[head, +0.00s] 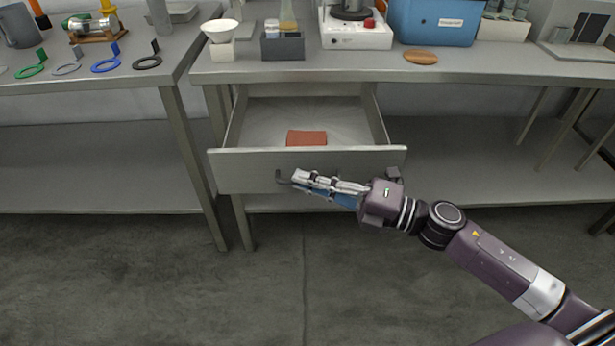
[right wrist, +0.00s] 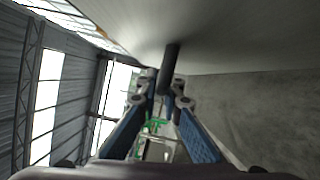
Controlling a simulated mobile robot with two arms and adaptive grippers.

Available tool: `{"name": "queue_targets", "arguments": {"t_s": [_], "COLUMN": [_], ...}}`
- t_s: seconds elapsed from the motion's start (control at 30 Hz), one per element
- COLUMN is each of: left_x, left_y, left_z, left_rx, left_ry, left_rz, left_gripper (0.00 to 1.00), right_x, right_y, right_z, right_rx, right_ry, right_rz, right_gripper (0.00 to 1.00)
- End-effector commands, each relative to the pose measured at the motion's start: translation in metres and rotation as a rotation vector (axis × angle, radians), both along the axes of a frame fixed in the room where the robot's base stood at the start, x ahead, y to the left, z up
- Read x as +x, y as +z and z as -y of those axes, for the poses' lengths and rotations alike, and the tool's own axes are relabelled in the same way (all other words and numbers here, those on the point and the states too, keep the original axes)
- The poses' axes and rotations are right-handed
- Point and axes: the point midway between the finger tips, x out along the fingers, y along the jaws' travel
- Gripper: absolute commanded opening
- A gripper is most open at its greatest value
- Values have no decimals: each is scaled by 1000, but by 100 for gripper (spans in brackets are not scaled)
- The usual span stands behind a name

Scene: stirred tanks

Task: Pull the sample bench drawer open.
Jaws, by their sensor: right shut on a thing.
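The sample bench drawer (head: 235,173) stands pulled out from under the bench top in the head view, and its inside shows. A flat reddish-brown thing (head: 307,138) lies in it. My right gripper (head: 298,177) is at the middle of the drawer front, shut on the drawer's dark handle (head: 282,177). In the right wrist view the handle (right wrist: 170,62) runs from the pale drawer front to between the two fingertips. The fingers hide most of the handle in the head view. My left gripper is not in view.
The sample bench top (head: 470,67) carries a blue box (head: 432,22), a white stirrer (head: 355,38) and a round wooden disc (head: 421,57). Another bench (head: 110,75) with coloured rings stands at the left. The floor (head: 270,290) before the drawer is clear.

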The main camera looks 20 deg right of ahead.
Motion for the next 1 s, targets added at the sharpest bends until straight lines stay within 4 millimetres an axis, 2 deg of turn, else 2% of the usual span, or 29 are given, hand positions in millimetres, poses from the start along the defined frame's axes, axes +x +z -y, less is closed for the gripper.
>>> {"name": "queue_targets", "arguments": {"t_s": [0.17, 0.2, 0.33, 0.73, 1.0], "left_x": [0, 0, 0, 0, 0], "left_y": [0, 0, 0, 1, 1], "left_z": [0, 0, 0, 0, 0], "left_rx": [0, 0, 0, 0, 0], "left_ry": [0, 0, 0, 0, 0], "left_rz": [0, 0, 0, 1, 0], "left_gripper": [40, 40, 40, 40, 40], "right_x": [1, 1, 0, -4, -27], "right_y": [-1, -1, -1, -2, -5], "right_z": [1, 1, 0, 5, 34], "right_rx": [0, 0, 0, 0, 0], "right_ry": [-2, -2, -2, -2, -2], "right_rz": [-1, -1, -1, -4, -6], "right_gripper": [0, 11, 24, 24, 24]}}
